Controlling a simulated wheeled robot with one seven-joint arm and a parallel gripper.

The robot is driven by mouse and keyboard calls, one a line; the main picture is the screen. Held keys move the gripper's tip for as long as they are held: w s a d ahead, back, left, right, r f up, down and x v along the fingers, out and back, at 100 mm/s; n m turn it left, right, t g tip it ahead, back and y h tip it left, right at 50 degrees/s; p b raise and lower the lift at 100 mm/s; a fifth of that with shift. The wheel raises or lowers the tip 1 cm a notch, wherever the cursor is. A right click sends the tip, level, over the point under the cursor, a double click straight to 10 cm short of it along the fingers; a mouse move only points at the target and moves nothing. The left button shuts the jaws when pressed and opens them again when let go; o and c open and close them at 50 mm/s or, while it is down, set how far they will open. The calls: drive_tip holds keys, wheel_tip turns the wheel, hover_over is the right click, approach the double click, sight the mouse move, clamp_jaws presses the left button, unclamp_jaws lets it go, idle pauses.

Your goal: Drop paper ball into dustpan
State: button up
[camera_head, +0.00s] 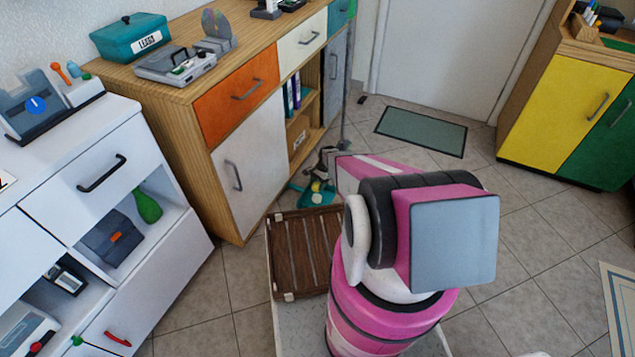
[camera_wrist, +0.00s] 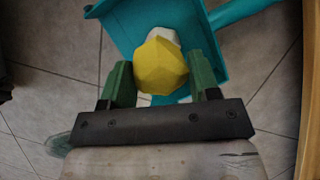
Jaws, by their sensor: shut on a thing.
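The yellow paper ball (camera_wrist: 160,68) is between the green fingers of my gripper (camera_wrist: 160,70) in the wrist view. My gripper is shut on it. Behind the ball lies the teal dustpan (camera_wrist: 125,25), with its handle running to the upper right. A whitish round thing (camera_wrist: 163,34) shows past the ball, over the dustpan's tray, partly hidden. In the head view the dustpan (camera_head: 298,196) is on the tiled floor beside the wooden cabinet, and the small yellow ball (camera_head: 316,187) appears above it. The exact height of the ball over the tray cannot be told.
The wooden cabinet (camera_head: 165,110) stands left of the dustpan. A brown slatted crate (camera_head: 305,250) is in front, near my base. A green mat (camera_head: 420,132) lies by the door.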

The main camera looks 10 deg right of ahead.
sight(317, 188)
drive_tip(key=shift+f, duration=1.7)
drive_tip(key=o, duration=1)
drive_tip(key=shift+d+r, duration=0.1)
drive_tip(key=shift+r, duration=0.05)
drive_tip(key=v, duration=1)
drive_tip(key=shift+w+r, duration=0.1)
drive_tip(key=shift+r, duration=0.2)
